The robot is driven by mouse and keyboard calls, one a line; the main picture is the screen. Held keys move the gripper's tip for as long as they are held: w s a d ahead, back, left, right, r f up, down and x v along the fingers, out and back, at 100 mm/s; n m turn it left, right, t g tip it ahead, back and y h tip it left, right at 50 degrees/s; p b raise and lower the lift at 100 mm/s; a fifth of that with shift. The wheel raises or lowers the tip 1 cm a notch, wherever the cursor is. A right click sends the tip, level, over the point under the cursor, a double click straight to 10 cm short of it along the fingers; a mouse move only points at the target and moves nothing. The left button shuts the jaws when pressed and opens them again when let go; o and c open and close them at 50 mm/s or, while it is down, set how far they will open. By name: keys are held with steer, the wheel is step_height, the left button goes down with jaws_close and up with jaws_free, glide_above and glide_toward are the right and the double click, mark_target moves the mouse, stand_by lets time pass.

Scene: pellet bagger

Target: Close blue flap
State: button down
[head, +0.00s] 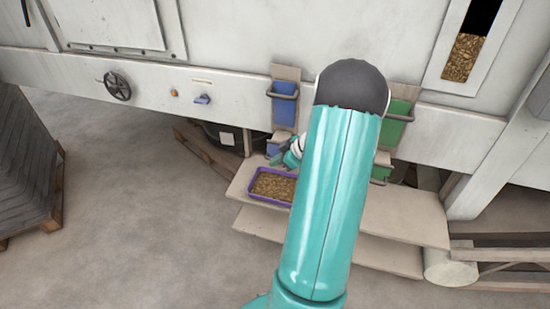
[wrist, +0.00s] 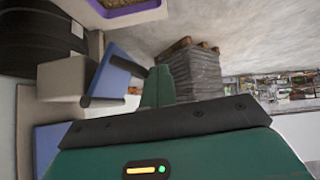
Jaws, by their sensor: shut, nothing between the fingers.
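The blue chute (head: 284,105) hangs on the front of the machine, with a handle bar across it. A lower blue piece (head: 273,149) shows under it, partly hidden by my gripper. In the wrist view a blue flap (wrist: 122,66) sticks out at a slant from a beige chute body, with a dark bar along its edge. My gripper (head: 284,157) is shut and empty, in front of the lower blue piece and above the tray. In the wrist view my gripper's fingertips (wrist: 160,72) are together, just right of the flap; contact cannot be told.
A purple tray (head: 250,194) of pellets stands on the beige step below. A green chute (head: 396,118) is right of the blue one, partly behind my arm. A handwheel (head: 117,86) and blue knob (head: 202,99) are on the machine's left.

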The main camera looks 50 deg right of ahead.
steer(key=shift+w+d+f, duration=0.1)
steer(key=shift+d+f, duration=0.2)
steer(key=shift+f, duration=0.85)
stand_by(0.5)
stand_by(0.8)
